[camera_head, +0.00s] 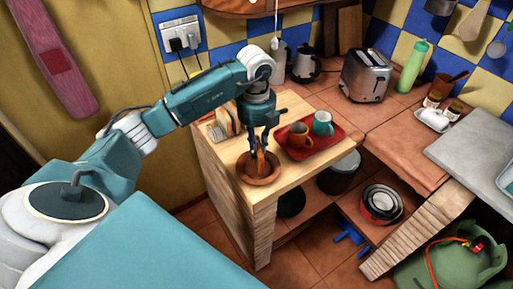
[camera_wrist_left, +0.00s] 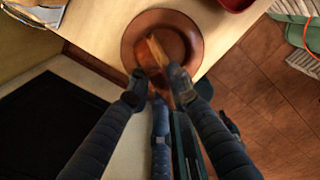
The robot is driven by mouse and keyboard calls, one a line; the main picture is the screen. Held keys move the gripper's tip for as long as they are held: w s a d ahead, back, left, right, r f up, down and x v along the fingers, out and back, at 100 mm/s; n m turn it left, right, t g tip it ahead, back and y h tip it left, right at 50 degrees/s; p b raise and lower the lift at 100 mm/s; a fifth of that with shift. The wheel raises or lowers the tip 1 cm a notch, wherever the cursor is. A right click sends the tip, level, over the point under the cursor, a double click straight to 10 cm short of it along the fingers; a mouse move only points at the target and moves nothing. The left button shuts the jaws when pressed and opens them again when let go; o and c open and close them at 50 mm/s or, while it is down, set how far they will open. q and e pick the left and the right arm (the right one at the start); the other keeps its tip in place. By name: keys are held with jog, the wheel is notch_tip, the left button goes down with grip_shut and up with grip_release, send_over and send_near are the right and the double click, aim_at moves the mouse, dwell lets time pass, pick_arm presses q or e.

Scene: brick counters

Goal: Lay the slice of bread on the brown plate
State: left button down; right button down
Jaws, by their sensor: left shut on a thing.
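The brown plate (camera_head: 245,172) is round and lies near the front corner of the wooden counter. It also shows at the top of the left wrist view (camera_wrist_left: 133,35). My left gripper (camera_head: 260,150) points down over the plate and is shut on the slice of bread (camera_head: 261,164). The slice is held on edge, its lower end over the plate's middle; whether it touches the plate I cannot tell. In the left wrist view the slice (camera_wrist_left: 153,50) shows between the fingertips (camera_wrist_left: 160,82), partly hidden by them. My right gripper is not in view.
A rack with more bread slices (camera_head: 226,120) stands behind the plate to the left. A toaster (camera_head: 366,74) stands farther back.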

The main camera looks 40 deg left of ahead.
pick_arm(q)
jog(key=shift+f, duration=0.85)
jog(key=shift+f, duration=0.2)
jog(key=c, duration=1.6)
grip_release()
jog(key=shift+r, duration=0.1)
notch_tip(320, 180, up, 11)
jog(key=shift+w+r+b, duration=0.1)
jog(key=shift+b, duration=1.1)
jog(key=shift+r, duration=0.5)
